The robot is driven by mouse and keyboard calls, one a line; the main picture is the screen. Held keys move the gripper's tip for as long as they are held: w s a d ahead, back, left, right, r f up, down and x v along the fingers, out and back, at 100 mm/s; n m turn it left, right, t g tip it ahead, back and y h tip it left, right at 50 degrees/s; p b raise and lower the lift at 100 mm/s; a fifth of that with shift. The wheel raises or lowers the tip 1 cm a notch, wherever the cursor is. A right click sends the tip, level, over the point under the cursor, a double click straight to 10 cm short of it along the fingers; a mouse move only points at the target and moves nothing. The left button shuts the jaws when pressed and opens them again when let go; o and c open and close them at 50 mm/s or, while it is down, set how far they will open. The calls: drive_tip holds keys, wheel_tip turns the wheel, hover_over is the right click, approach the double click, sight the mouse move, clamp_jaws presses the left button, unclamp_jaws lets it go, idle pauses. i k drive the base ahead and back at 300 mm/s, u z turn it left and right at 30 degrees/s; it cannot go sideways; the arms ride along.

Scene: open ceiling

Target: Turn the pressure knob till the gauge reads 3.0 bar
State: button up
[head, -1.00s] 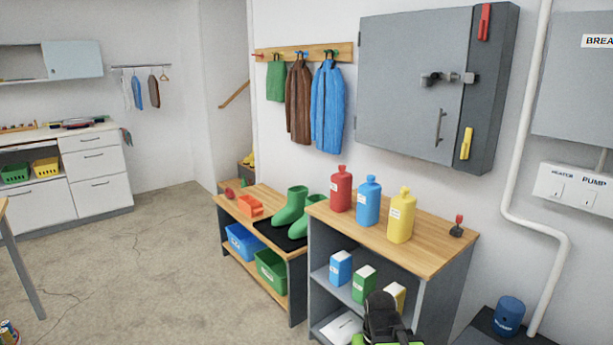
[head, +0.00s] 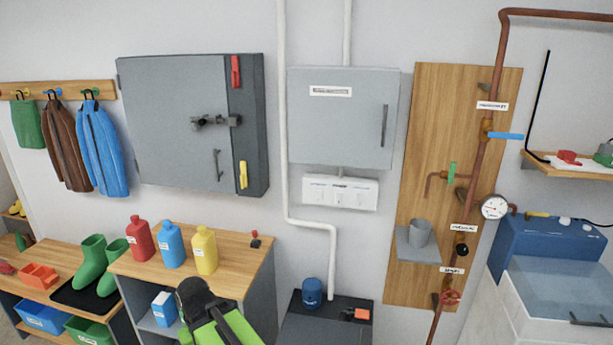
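A round white pressure gauge (head: 494,207) sits beside the copper pipe on the wooden wall panel at the right of the head view. Its needle is too small to read. A small black knob (head: 462,249) is on the same pipe just below the gauge, under a white label; it looks like the pressure knob, but the lettering is too small to be sure. My gripper (head: 192,296) shows dark at the end of my green arm, low in front of the shelf bench, far left of the panel. Its fingers cannot be told apart, and it touches neither knob nor gauge.
A blue cooler (head: 545,245) stands at right. A dark low unit (head: 318,328) stands left of the panel.

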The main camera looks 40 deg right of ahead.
sight(462, 249)
drive_tip(key=u, duration=0.05)
drive_tip(key=k, duration=0.5)
drive_tip(key=z, duration=0.35)
drive_tip(key=i, duration=0.4)
drive_tip(key=z, duration=1.9)
